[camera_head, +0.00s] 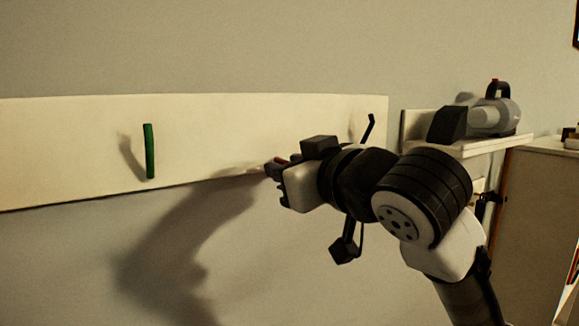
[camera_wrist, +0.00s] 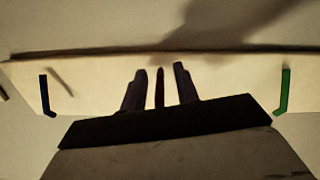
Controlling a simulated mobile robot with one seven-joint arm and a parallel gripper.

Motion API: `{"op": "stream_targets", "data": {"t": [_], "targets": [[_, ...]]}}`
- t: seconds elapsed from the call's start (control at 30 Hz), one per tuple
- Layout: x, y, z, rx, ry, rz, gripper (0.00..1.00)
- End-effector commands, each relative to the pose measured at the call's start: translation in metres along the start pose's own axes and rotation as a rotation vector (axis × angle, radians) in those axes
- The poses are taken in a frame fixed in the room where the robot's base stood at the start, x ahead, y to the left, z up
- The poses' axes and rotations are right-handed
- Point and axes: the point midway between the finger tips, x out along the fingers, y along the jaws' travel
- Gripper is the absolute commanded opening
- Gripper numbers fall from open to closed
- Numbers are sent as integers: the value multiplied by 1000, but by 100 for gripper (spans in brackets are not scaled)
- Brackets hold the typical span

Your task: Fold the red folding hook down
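The red folding hook (camera_wrist: 160,88) shows in the wrist view as a thin dark-red upright strip between my two fingers. My gripper (camera_wrist: 160,84) is open around it, with a visible gap on each side. In the head view my gripper (camera_head: 272,167) reaches the lower edge of the pale wall board (camera_head: 75,135). There the red hook is mostly hidden by my gripper, so I cannot tell its fold angle.
A green hook (camera_head: 150,151) is on the board at the left, and it also shows in the wrist view (camera_wrist: 284,92). A black hook (camera_head: 369,128) is at the board's right end. A shelf (camera_head: 497,146) with a grey appliance (camera_head: 490,117) stands farther right.

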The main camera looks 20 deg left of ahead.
Motion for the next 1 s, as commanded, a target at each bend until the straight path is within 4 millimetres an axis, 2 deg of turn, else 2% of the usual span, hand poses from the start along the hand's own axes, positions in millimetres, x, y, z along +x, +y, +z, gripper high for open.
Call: {"op": "stream_targets", "data": {"t": [0.17, 0.4, 0.6, 0.8, 1.0], "targets": [[-24, 0, 0, -2, 3, 3, 31], [-80, 0, 0, -2, 3, 4, 31], [-117, 0, 0, -1, 1, 3, 31], [-134, 0, 0, -1, 0, 1, 31], [-136, -1, 0, -1, 0, 0, 31]]}}
